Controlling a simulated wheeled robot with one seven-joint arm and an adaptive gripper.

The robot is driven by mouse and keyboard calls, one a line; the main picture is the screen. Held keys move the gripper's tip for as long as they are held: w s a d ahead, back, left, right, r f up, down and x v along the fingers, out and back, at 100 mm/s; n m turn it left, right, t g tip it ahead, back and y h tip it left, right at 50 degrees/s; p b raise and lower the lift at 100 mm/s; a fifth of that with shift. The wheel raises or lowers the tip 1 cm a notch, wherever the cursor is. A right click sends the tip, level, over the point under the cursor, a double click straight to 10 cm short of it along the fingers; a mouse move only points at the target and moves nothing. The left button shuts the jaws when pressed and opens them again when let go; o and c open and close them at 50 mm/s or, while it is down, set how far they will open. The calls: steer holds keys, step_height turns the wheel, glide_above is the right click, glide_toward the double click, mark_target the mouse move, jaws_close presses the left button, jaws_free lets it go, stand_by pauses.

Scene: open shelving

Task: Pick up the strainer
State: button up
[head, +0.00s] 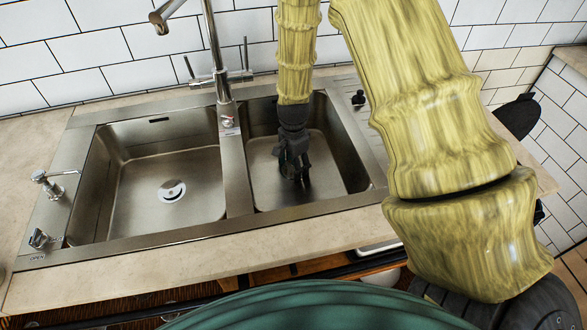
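My gripper (297,172) is black and points down into the right sink basin (335,150), at the end of my yellow arm. Its fingers are small and dark here, and I cannot tell whether they are open or shut or hold anything. I cannot pick out a strainer under or between them; the gripper covers part of the basin floor. A round, shiny drain piece (171,190) sits on the floor of the left basin, and I cannot tell whether it is a loose strainer or a fixed drain.
A tall chrome faucet (215,60) rises between the basins, close to the left of my arm. The left basin (130,190) is otherwise clear. A dark object (517,115) stands at the counter's right end.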

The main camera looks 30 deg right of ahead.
steer(key=shift+s, duration=0.2)
steer(key=c, duration=0.5)
